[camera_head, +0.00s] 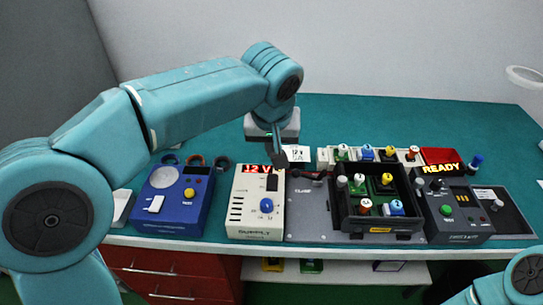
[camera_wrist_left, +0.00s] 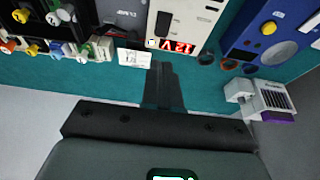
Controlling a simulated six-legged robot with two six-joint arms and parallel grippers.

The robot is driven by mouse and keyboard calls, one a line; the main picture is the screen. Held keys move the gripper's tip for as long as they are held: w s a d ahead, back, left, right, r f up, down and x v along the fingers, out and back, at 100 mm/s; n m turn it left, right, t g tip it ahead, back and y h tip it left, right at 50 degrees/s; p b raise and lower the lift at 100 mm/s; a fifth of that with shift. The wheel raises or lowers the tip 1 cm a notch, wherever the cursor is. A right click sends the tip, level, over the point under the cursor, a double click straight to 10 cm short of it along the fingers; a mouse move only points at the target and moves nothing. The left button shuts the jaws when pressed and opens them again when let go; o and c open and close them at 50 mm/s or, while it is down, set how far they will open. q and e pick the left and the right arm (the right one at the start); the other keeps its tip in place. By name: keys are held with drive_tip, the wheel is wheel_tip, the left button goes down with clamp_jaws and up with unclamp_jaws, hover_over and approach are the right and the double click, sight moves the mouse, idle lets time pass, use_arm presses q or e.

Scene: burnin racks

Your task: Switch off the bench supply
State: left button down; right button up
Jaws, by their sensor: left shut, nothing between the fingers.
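The bench supply (camera_head: 245,208) is a beige box on the bench with a lit red "12 V" display, a blue knob (camera_head: 266,205) and a dark switch (camera_head: 272,183) beside the display. It also shows upside down in the left wrist view (camera_wrist_left: 194,22), with the dark switch (camera_wrist_left: 164,22) near the display. My left gripper (camera_head: 278,157) is shut and empty, behind the supply's far edge near the display. In the left wrist view its closed fingers (camera_wrist_left: 161,68) point toward the supply, apart from the switch. My right gripper is out of view.
A blue tester (camera_head: 172,212) stands left of the supply. A grey clamp plate (camera_head: 307,215) and a black tray (camera_head: 376,226) with coloured-knob modules are to the right, then a dark "READY" unit (camera_head: 455,215). More modules stand behind. The green bench top (camera_head: 420,115) is clear at the back.

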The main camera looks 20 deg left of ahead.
use_arm(q)
approach(273, 178)
drive_tip(key=x, duration=0.6)
drive_tip(key=shift+w+f+p, duration=0.25)
drive_tip(key=shift+f+p, duration=0.05)
drive_tip(key=shift+p, duration=0.05)
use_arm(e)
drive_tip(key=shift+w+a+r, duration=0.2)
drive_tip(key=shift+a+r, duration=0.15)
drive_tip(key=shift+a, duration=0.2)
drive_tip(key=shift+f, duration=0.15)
use_arm(q)
drive_tip(key=shift+f+b, duration=0.45)
drive_tip(key=shift+b, duration=0.25)
drive_tip(key=shift+r, duration=0.2)
drive_tip(key=shift+f, duration=0.1)
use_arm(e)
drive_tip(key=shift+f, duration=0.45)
